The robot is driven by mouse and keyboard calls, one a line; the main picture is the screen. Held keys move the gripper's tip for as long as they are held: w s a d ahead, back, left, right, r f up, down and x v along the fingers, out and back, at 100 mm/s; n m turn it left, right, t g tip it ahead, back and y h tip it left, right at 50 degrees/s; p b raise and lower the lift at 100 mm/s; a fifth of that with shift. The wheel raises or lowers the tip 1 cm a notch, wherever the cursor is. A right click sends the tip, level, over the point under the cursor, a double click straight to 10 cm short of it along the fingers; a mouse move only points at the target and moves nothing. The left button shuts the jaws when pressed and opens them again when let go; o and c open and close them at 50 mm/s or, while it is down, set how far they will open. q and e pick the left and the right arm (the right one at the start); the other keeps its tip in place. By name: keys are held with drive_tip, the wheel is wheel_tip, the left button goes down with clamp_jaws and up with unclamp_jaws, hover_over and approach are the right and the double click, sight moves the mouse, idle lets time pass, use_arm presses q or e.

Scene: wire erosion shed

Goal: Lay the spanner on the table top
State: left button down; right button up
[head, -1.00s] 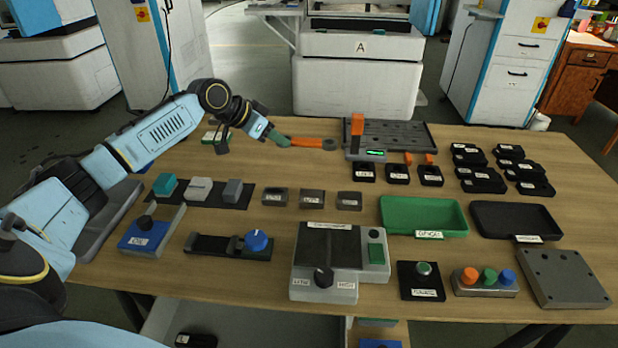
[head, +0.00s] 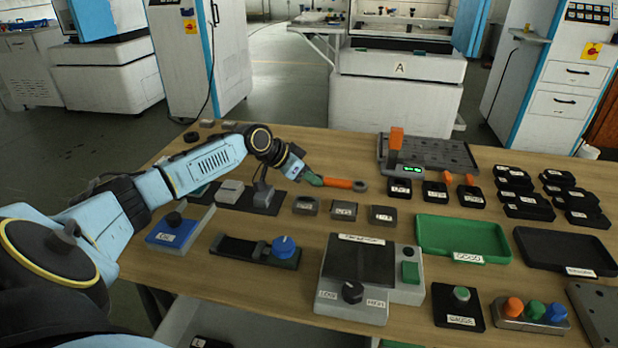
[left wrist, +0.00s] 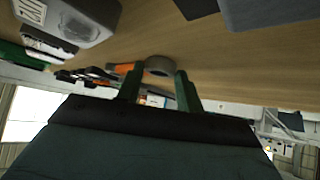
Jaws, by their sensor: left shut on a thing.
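The spanner (head: 338,183) has an orange handle and a grey ring end that points right in the head view. My left gripper (head: 314,180), with green fingers, is shut on the left end of its handle. The spanner is roughly level over the back middle of the wooden table top (head: 330,222). I cannot tell whether it touches the wood. In the left wrist view a grey ring (left wrist: 158,66) shows between the green fingers (left wrist: 157,88); the fingers hide part of what they hold. My right gripper is not in view.
A dark tray with an orange upright (head: 396,140) stands right of the spanner. Small labelled grey blocks (head: 343,211) sit in front of it. A green tray (head: 462,238), a black tray (head: 566,250) and a grey control box (head: 370,285) stand nearer. Bare wood shows between them.

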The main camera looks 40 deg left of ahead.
use_arm(q)
drive_tip(key=c, duration=0.9)
unclamp_jaws()
drive_tip(key=shift+s+r, duration=0.1)
drive_tip(key=p+v, duration=0.3)
drive_tip(key=v, duration=0.8)
drive_tip(key=shift+s+r, duration=0.25)
drive_tip(key=shift+r, duration=0.05)
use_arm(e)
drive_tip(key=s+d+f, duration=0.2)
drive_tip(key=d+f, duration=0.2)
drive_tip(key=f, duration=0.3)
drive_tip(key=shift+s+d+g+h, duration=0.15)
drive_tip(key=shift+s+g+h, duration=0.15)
use_arm(q)
drive_tip(key=shift+a, duration=0.1)
